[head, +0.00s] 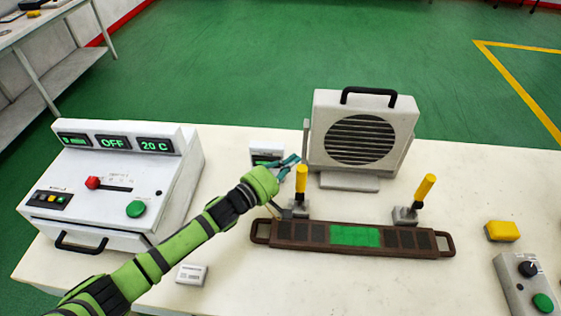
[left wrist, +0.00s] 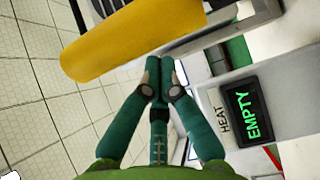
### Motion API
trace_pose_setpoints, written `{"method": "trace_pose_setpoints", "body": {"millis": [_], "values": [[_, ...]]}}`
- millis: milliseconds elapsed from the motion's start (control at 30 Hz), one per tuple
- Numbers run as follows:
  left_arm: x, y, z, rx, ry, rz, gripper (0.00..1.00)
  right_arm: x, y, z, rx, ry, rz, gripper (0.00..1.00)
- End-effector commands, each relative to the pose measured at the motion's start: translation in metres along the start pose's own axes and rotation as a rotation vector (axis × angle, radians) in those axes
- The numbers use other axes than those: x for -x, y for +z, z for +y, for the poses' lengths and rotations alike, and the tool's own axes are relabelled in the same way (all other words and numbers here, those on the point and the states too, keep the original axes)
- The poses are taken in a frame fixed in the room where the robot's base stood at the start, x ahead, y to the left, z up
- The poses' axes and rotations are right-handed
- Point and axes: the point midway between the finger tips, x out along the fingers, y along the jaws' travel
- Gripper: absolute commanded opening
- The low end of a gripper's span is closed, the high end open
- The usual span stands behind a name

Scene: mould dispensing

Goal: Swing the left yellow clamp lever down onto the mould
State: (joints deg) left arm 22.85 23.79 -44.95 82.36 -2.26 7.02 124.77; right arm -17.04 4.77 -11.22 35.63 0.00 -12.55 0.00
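The left yellow clamp lever (head: 301,178) stands upright on its grey base at the back left edge of the brown mould (head: 345,251). It also shows large and close in the left wrist view (left wrist: 125,42). My left gripper (head: 297,160) is beside the lever's upper part, on its left. Its two teal fingers meet at the tips in the left wrist view (left wrist: 160,66), just beside the lever, with nothing visible between them. I cannot tell whether they touch the lever. The mould lies flat with a green patch in its middle. My right gripper is out of view.
The right yellow lever (head: 425,187) stands up, leaning right. A grey fan unit (head: 322,140) is behind the mould. A small display box (head: 266,149) reading EMPTY in the left wrist view is behind my left gripper. A white control machine (head: 120,180) stands left.

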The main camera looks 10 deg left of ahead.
Motion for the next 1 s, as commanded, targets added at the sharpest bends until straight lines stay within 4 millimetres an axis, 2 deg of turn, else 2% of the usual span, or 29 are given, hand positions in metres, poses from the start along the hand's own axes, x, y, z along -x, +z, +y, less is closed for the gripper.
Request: {"method": "trace_pose_setpoints", "body": {"millis": [33, 100, 333, 767, 1000], "values": [[0.005, 0.006, 0.003, 0.004, -0.003, 0.001, 0.00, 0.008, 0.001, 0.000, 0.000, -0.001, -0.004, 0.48], [0.010, 0.011, 0.003, 0.004, -0.002, 0.001, 0.00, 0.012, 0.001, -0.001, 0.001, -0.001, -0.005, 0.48], [0.018, 0.021, 0.001, 0.000, 0.000, 0.001, 0.00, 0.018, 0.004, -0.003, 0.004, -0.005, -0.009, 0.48], [0.019, 0.022, 0.000, -0.003, 0.004, 0.001, 0.00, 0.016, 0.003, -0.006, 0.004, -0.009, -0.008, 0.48], [0.026, 0.028, -0.004, -0.044, 0.056, 0.002, 0.00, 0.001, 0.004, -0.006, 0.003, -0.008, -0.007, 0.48]]}}
